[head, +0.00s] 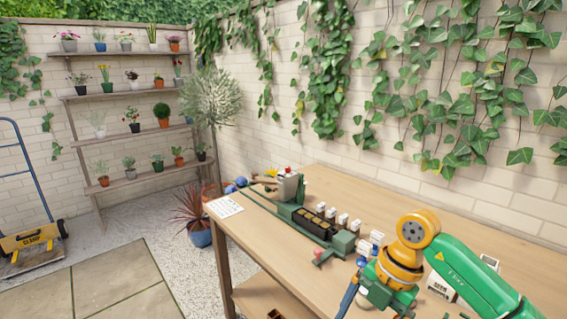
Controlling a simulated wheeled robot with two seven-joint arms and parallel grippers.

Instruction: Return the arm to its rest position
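My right arm comes in from the lower right, green with an orange wrist. Its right gripper (376,293) hangs below the wrist at the table's front side. The fingers are too small and partly hidden, so I cannot tell whether they are open or hold anything. My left gripper is not in view. The wooden potting table (440,213) runs from the middle to the right.
A black tray with several compartments (314,223) sits mid-table, with small white containers (343,220) behind it. My arm hides part of the near table. Plant shelves (125,92) stand far left.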

